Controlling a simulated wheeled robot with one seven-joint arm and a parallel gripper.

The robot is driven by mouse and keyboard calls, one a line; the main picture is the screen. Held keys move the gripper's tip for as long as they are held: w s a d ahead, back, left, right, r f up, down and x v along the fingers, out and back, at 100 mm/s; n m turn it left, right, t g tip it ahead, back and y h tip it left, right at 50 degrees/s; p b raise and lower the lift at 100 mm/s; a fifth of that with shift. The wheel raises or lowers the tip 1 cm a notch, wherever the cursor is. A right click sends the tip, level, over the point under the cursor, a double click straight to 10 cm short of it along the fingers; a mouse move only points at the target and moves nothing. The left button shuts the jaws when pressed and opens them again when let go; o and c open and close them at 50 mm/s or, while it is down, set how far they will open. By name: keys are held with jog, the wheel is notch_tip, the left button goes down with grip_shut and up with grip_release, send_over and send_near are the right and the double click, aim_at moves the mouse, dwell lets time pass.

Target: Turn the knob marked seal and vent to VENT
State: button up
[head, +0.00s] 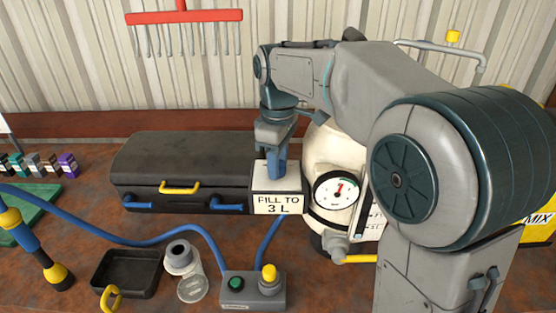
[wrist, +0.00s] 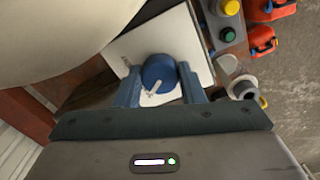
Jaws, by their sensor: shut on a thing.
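In the wrist view a round blue knob (wrist: 157,70) with a pale pointer stands on a white panel (wrist: 189,38). My gripper (wrist: 158,66) has one finger on each side of the knob and is shut on it. The pointer faces toward the gripper's palm, slightly left. A small dark mark on the panel is too small to read. In the head view my gripper (head: 276,172) points down onto the white-topped box (head: 261,184), whose front label reads "FILL TO 3 L". The knob is hidden there by the fingers.
A white tank (head: 335,148) with a round gauge (head: 338,190) stands just right of the box. A black case (head: 180,160) is on the left. In front are a button box (head: 252,290), a black tray (head: 120,272), a grey-and-clear cup (head: 190,287) and blue hose (head: 130,242).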

jog(key=shift+m, duration=0.3)
jog(key=m+p, duration=0.1)
jog(key=m, duration=0.1)
jog(key=shift+r+m, duration=0.1)
jog(key=shift+m, duration=0.3)
jog(key=m, duration=0.3)
jog(key=shift+m+p, duration=0.3)
jog(key=m, duration=0.6)
jog(key=shift+a+m+p, duration=0.1)
jog(key=shift+m+p, duration=0.2)
jog(key=shift+p, duration=0.1)
jog(key=o, duration=1)
